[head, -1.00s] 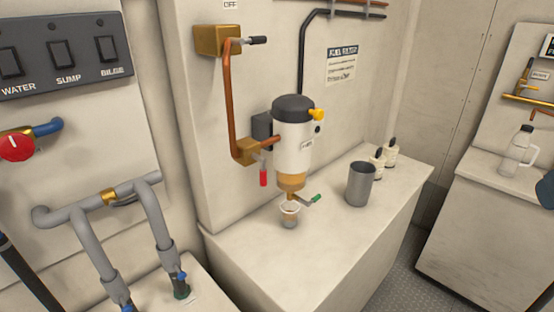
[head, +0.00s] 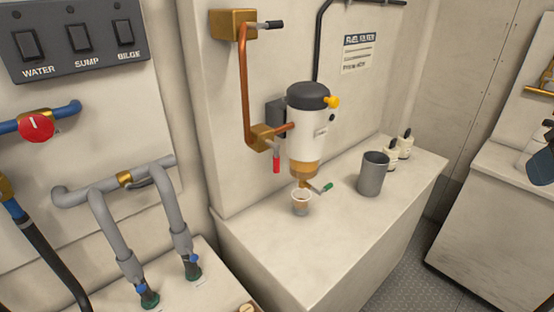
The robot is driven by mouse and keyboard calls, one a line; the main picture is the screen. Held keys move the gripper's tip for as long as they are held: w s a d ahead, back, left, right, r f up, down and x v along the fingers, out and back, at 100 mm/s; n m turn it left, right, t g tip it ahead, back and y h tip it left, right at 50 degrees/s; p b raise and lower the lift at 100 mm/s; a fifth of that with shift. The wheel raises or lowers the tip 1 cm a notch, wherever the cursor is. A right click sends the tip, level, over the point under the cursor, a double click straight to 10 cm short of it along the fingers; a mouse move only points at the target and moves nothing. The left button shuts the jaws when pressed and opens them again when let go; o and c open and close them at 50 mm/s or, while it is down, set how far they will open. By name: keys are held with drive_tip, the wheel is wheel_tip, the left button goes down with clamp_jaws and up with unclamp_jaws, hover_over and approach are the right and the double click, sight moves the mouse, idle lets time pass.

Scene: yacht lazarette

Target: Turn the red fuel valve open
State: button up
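A lever valve with a red handle (head: 276,164) sits at the brass block (head: 263,138) at the foot of the copper pipe. The handle hangs straight down, across the short level pipe that leads to the white fuel filter (head: 306,140). A second red control, a round knob (head: 37,128) with a white mark, sits on the blue pipe at the left. Nothing touches either one. I cannot make out my gripper in the head view.
A clear cup (head: 301,202) stands under the filter's green-tipped drain lever (head: 322,188). A grey metal beaker (head: 373,175) and small bottles (head: 396,148) stand on the counter (head: 330,235). A black-handled valve (head: 270,25) is above. A dark item (head: 541,150), unclear, is cut off at the right.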

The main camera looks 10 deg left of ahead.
drive_tip(key=w+a+f+n+t+y, duration=0.1)
drive_tip(key=w+a+f+n, duration=0.15)
drive_tip(key=w, duration=0.35)
drive_tip(key=w+a+f+n+t, duration=0.1)
drive_tip(key=w+a+t, duration=0.15)
drive_tip(key=w, duration=0.35)
drive_tip(key=n+g+y, duration=0.2)
drive_tip(key=n+y, duration=0.7)
drive_tip(key=y, duration=0.7)
approach(279, 159)
drive_tip(key=a, duration=0.1)
drive_tip(key=shift+m+h, duration=0.3)
drive_tip(key=shift+m, duration=0.05)
drive_tip(key=x, duration=1)
drive_tip(key=shift+w+r, duration=0.2)
drive_tip(key=shift+r, duration=0.05)
clamp_jaws()
